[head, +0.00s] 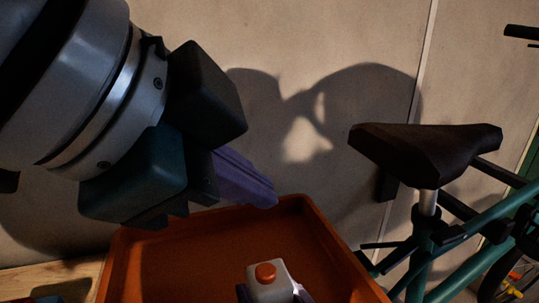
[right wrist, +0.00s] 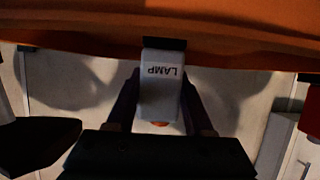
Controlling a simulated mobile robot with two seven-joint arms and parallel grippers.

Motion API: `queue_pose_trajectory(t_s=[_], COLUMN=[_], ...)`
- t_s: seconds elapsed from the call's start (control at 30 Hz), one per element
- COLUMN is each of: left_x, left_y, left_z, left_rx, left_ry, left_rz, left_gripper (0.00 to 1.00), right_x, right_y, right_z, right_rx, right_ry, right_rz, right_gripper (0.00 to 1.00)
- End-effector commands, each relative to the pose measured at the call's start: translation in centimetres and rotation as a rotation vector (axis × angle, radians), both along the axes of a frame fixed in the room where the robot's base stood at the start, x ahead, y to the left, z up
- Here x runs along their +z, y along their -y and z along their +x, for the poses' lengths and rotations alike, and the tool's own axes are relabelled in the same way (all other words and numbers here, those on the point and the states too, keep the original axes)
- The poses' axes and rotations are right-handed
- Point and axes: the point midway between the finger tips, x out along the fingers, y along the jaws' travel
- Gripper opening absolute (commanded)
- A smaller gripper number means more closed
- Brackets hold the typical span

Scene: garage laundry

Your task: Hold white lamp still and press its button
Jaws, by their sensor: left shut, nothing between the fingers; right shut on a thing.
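The white lamp (head: 271,291) is a small block with an orange button (head: 265,272) on top, at the bottom of the head view. It also shows in the right wrist view (right wrist: 162,95), with the word LAMP upside down on its face. My right gripper (right wrist: 161,80) is shut on the lamp, with one dark finger on each side. In the head view only its purple finger parts show beside the lamp. My left gripper (head: 268,198) is shut and empty, its purple fingers pointing down and right. It is above the lamp and apart from the button.
An orange tray (head: 305,215) with raised walls lies behind and around the lamp in the head view. A bicycle with a dark saddle (head: 425,150) stands at the right, against a pale wall (head: 330,35). A wooden surface (head: 75,280) shows at the lower left.

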Motion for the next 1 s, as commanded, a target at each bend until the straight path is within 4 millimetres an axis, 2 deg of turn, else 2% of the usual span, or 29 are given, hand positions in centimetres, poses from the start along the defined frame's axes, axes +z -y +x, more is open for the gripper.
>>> queue_pose_trajectory(t_s=[0.07, 0.1, 0.4, 0.73, 0.87, 1.0], left_x=[0.0, 0.0, 0.0, 0.0, 0.0, 0.0], left_y=[0.0, 0.0, 0.0, 0.0, 0.0, 0.0], left_z=[0.0, 0.0, 0.0, 0.0, 0.0, 0.0], left_rx=[0.000, -0.001, -0.001, 0.000, -0.001, -0.001], left_ry=[0.000, 0.000, 0.000, 0.000, 0.000, 0.000], left_rz=[0.000, -0.001, -0.001, 0.000, -0.001, -0.001], left_gripper=[0.00, 0.00, 0.00, 0.00, 0.00, 0.00], right_x=[0.0, 0.0, 0.0, 0.1, 0.7, 1.7], right_y=[0.0, 0.0, 0.0, 0.1, 0.6, 1.4], right_z=[0.0, 0.0, 0.0, -0.4, -1.8, -4.4], right_rx=[0.000, 0.000, 0.000, 0.001, 0.001, 0.002], right_ry=[0.000, 0.000, 0.000, 0.000, 0.000, -0.002], right_rz=[0.000, 0.000, 0.000, 0.000, -0.001, 0.000], right_gripper=[0.00, 0.54, 0.87, 0.87, 0.87, 0.87])
